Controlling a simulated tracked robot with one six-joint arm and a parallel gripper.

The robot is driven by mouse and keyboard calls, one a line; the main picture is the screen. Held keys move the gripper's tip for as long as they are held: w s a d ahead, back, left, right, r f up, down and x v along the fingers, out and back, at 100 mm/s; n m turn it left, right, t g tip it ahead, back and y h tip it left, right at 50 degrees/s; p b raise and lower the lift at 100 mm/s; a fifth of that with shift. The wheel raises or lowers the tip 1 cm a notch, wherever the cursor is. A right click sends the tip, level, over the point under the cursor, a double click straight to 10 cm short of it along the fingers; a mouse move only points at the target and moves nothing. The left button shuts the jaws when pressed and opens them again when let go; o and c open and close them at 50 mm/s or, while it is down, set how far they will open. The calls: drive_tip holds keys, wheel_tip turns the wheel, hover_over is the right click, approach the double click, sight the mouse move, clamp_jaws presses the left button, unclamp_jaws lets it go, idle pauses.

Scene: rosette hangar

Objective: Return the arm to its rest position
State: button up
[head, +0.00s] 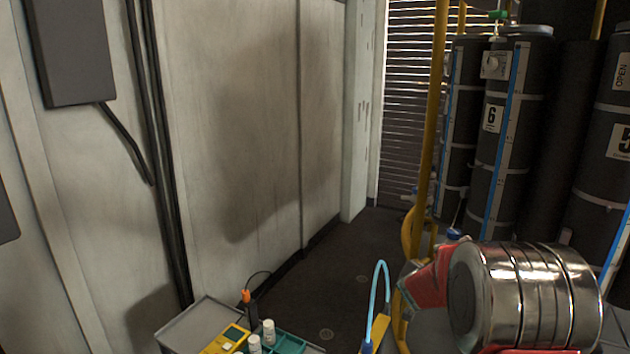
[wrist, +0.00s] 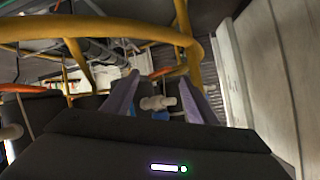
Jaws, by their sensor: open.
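My gripper (wrist: 158,92) shows in the wrist view as two grey-purple fingers standing apart. It is open, and nothing is held between the fingers. A pale fitting (wrist: 158,103) shows in the gap beyond them; its distance cannot be told. In the head view a shiny metal cylinder with red parts at the lower right appears to be part of my arm. My gripper itself cannot be made out in the head view.
Dark numbered tanks (head: 502,130) and a yellow pole (head: 431,120) stand at right. A pale panel wall (head: 235,120) runs along the left. Dark floor (head: 335,265) lies clear between. A grey tray (head: 198,322), a teal rack (head: 291,344) and a blue hose (head: 375,300) are at the bottom. A yellow rail (wrist: 110,28) crosses the wrist view.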

drive_tip(key=s+a+r+n+g+y, duration=0.3)
drive_tip(key=s+a+n+y, duration=0.4)
drive_tip(key=s+a, duration=1)
drive_tip(key=s+r+n+g, duration=0.1)
drive_tip(key=s+r, duration=0.3)
drive_tip(key=s, duration=1)
drive_tip(key=s+r+n+g, duration=0.1)
drive_tip(key=s+r+n, duration=0.1)
drive_tip(key=s, duration=1.2)
drive_tip(key=shift+s+a+r+h, duration=0.15)
drive_tip(key=shift+a+r+h, duration=0.25)
drive_tip(key=shift+r, duration=0.45)
